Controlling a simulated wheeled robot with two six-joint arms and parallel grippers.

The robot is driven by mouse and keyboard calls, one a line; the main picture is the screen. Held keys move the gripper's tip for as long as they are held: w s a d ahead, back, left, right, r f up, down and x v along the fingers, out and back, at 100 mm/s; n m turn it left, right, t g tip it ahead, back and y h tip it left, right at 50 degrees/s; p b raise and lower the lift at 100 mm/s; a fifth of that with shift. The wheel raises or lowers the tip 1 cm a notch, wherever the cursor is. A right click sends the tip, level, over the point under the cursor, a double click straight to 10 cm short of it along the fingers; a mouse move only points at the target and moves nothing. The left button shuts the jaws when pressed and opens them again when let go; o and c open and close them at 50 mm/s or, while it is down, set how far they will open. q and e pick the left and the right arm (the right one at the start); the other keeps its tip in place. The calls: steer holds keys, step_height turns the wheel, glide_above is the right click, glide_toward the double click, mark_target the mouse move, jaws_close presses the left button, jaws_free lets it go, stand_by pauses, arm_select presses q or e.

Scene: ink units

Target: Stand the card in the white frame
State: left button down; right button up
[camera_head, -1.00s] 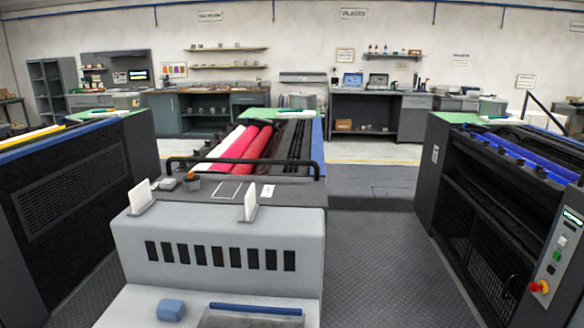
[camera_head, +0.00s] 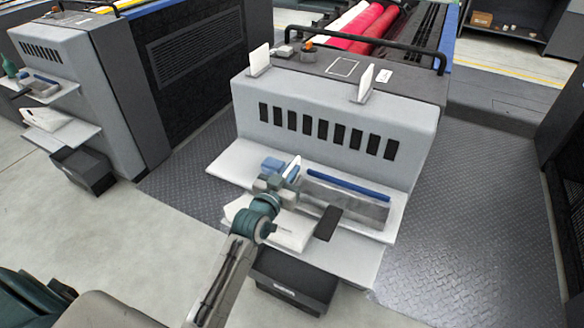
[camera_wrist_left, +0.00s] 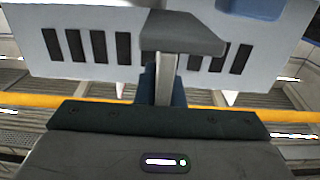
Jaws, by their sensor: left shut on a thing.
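My left gripper (camera_head: 280,184) reaches over the shelf at the front of the grey machine and is shut on a small white card (camera_head: 293,167), which stands up tilted at its fingertips. The white frame (camera_head: 343,67) is a thin rectangle outline lying flat and empty on top of the machine. Two white upright plates stand near it, one on the left (camera_head: 259,60) and one on the right (camera_head: 364,83). My right gripper is not in view.
An orange-topped knob (camera_head: 307,44) and a black rail (camera_head: 395,57) are on the machine top. Patterned floor lies clear to the right.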

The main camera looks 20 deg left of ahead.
arm_select(q)
steer(key=w, duration=0.1)
steer(key=w+a, duration=0.1)
steer(key=w, duration=0.2)
steer(key=shift+a+f, duration=0.15)
steer(key=shift+a, duration=0.1)
steer(key=shift+f, duration=1.8)
